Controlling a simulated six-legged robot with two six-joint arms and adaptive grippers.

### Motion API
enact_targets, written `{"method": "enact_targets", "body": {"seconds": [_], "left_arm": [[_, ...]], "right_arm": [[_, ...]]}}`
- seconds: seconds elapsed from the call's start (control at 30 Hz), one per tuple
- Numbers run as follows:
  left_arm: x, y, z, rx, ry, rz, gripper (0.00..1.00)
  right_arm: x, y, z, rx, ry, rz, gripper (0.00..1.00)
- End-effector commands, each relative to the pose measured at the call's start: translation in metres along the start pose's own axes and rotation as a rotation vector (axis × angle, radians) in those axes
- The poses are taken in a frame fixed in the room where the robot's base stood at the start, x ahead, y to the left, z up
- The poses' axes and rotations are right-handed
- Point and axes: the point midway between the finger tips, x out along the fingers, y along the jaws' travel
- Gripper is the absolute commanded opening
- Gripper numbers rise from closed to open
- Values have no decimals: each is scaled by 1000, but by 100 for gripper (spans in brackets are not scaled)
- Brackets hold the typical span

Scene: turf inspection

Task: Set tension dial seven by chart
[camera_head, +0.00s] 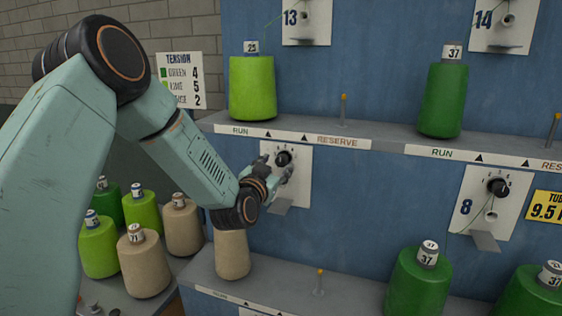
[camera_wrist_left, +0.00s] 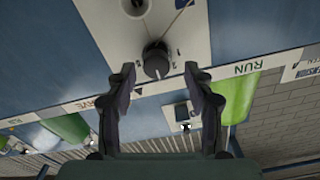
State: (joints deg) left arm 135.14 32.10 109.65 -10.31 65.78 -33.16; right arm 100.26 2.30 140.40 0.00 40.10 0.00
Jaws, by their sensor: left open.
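A black dial (camera_head: 283,158) sits on a white plate (camera_head: 298,190) on the blue panel; its plate number is hidden behind my gripper. My left gripper (camera_head: 275,167) is open at this dial. In the left wrist view the dial (camera_wrist_left: 156,60) lies between and slightly beyond the open fingertips (camera_wrist_left: 158,73), with a gap on both sides. The pointer setting is too small to read. The tension chart (camera_head: 180,80) reads green 4, lime 5 and a partly covered last row ending in 2. A beige cone (camera_head: 232,255) stands below the dial, its top hidden by my arm.
Dial 8 (camera_head: 498,187) is to the right. A lime cone (camera_head: 252,88) and a green cone (camera_head: 443,100) stand on the upper shelf. Several cones, one beige (camera_head: 144,263), crowd the lower left. A thin yellow-tipped post (camera_head: 319,280) rises from the lower shelf.

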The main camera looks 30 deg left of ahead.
Motion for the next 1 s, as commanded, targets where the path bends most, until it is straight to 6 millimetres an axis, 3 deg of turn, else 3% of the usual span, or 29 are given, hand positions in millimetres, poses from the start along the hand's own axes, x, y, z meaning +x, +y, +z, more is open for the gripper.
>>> {"method": "enact_targets", "body": {"seconds": [0.27, 0.63, 1.0], "left_arm": [[29, 3, -1, 2, 1, 4, 53], [33, 4, -1, 0, 0, 4, 52], [33, 4, -1, 0, 0, 5, 20]], "right_arm": [[-3, 0, 0, 0, 1, 0, 40], [-3, 0, 0, 0, 0, 0, 40], [-3, 0, 0, 0, 1, 0, 40]]}}
